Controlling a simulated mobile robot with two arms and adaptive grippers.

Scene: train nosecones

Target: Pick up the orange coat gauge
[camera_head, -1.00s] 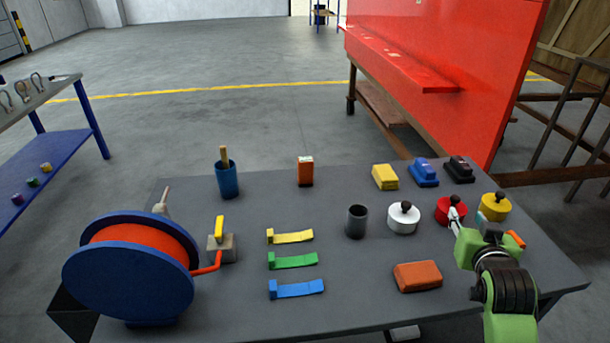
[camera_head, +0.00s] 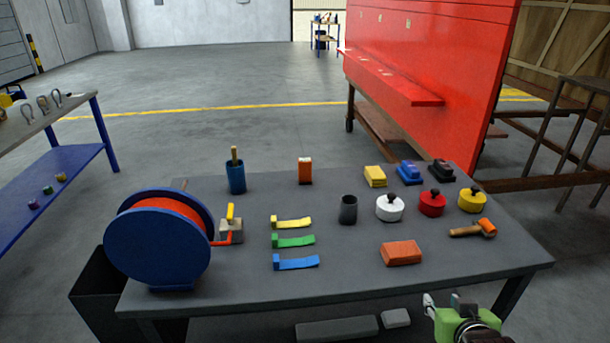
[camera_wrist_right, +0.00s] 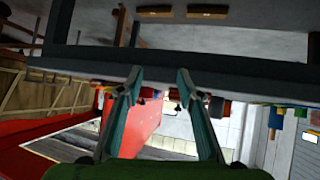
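An upright orange device with a pale top, which looks like the orange coat gauge (camera_head: 305,172), stands near the back edge of the grey table (camera_head: 340,290), left of its middle. My right gripper (camera_head: 441,299) is in front of the table's front right edge, well apart from the gauge. In the wrist view my right gripper (camera_wrist_right: 160,78) has its two fingers apart with nothing held between them. I cannot single out the gauge in the wrist view. My left gripper is not in view.
An orange block (camera_head: 401,252) and an orange-headed hammer (camera_head: 474,229) lie at the table's right. A dark cup (camera_head: 348,209), lidded pots (camera_head: 390,208) and coloured strips (camera_head: 296,262) are around the middle. A blue reel (camera_head: 155,245) stands at left. Table around the gauge is bare.

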